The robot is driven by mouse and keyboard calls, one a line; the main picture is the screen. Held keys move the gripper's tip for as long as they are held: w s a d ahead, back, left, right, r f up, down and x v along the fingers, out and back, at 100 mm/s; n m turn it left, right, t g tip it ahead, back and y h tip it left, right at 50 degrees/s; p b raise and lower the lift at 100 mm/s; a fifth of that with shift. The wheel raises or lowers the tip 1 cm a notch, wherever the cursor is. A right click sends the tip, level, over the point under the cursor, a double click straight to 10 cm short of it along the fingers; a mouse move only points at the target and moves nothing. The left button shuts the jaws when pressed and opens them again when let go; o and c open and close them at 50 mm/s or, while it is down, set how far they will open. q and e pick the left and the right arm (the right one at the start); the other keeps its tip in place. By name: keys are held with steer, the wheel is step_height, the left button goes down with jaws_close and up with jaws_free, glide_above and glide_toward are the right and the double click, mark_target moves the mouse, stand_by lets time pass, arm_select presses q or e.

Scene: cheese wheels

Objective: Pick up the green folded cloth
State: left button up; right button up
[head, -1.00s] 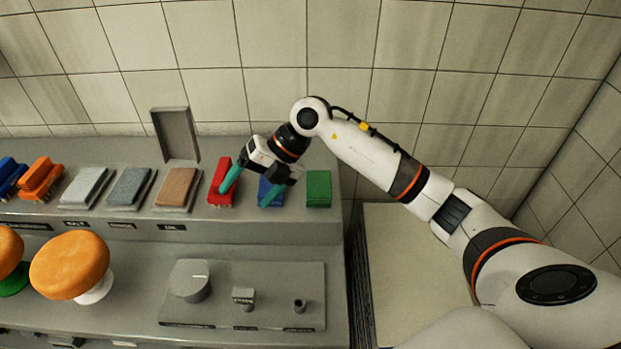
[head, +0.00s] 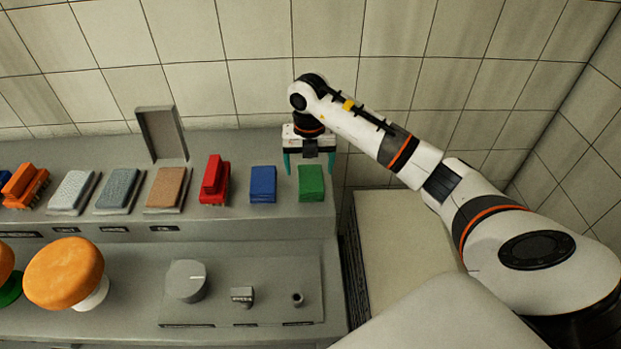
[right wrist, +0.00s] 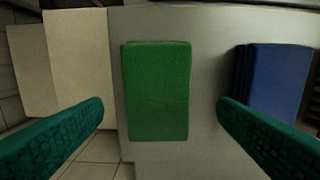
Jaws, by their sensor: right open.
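The green folded cloth (head: 311,183) lies on the grey shelf at its right end, beside the blue folded cloth (head: 263,184). In the right wrist view the green cloth (right wrist: 157,90) lies between my two fingers, with clear space on both sides. My right gripper (head: 309,165) is open and empty, above and slightly behind the green cloth in the head view, fingers pointing down. In the right wrist view its teal fingertips (right wrist: 160,107) stand apart from the cloth. My left gripper is not in view.
The blue cloth (right wrist: 269,85) is near one finger in the right wrist view. A red brush (head: 214,181) and several coloured blocks stand further left. A grey upright tray (head: 163,135) leans behind. The shelf ends just right of the green cloth; a pale surface (head: 400,250) lies lower there.

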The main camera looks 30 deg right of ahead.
mark_target(310, 178)
steer(key=f+p, duration=0.1)
steer(key=f, duration=0.2)
steer(key=shift+s+f+p, duration=0.3)
steer(key=shift+s+p, duration=0.05)
steer(key=shift+p, duration=0.05)
steer(key=shift+f, duration=0.4)
steer(key=shift+w, duration=0.1)
steer(key=shift+c, duration=0.3)
steer(key=c, duration=1)
